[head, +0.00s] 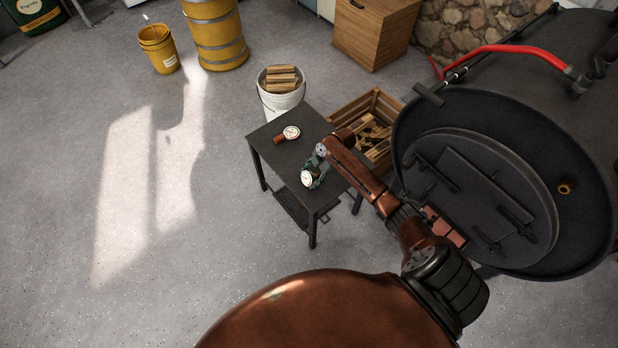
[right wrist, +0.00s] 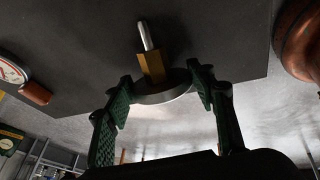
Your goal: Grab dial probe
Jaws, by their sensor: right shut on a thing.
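The dial probe (head: 307,179) has a round white dial face and shows at the front part of the small dark table (head: 268,135). In the right wrist view its round disc edge (right wrist: 165,95), brass hex neck and steel stem show, with the stem pointing away from the gripper. My right gripper (head: 314,170) is shut on it, with green pads on both sides of the disc (right wrist: 163,88). I cannot tell whether the probe touches the table. My left gripper is not in view.
A second dial with a red-brown handle (head: 291,132) lies farther back on the table. A white bucket of firewood (head: 283,104) and a wooden crate (head: 384,103) stand behind it. The black barrel stove (head: 480,190) is close on the right. Floor to the left is clear.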

